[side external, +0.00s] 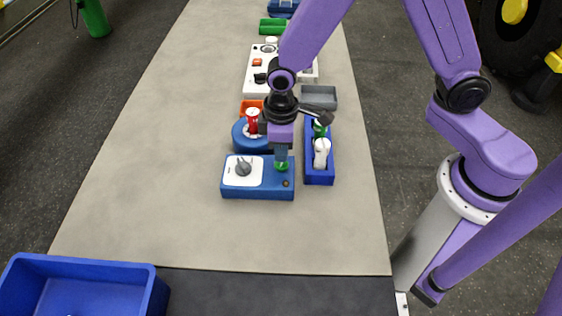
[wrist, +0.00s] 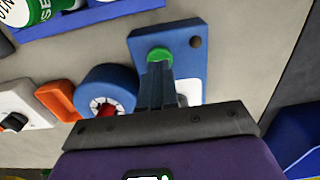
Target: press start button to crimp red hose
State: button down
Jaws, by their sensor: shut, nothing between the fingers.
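A blue control box (side external: 258,191) lies on the table with a white plate (side external: 256,180) bearing a grey part, a dark round knob (side external: 286,183) and a green button (side external: 282,167). My gripper (side external: 281,162) is shut and empty, pointing down at the green button. In the wrist view the closed fingertips (wrist: 157,66) overlap the edge of the green button (wrist: 159,54); I cannot tell whether they touch it. Behind the box is a round blue ring-shaped unit (side external: 241,138) with a red piece (side external: 252,121) in it. The red piece (wrist: 107,109) is partly hidden by my gripper in the wrist view.
A blue tray (side external: 319,178) with a white bottle (side external: 321,150) and a green one stands close right of my gripper. Behind are an orange tray (side external: 249,104), a grey tray (side external: 320,98) and a white panel (side external: 256,85). A blue bin (side external: 78,268) sits front left. The table's left side is clear.

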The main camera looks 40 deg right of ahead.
jog(key=shift+f, duration=1.05)
jog(key=shift+r, duration=0.15)
notch_tip(320, 180, up, 12)
dwell(0.6)
dwell(1.1)
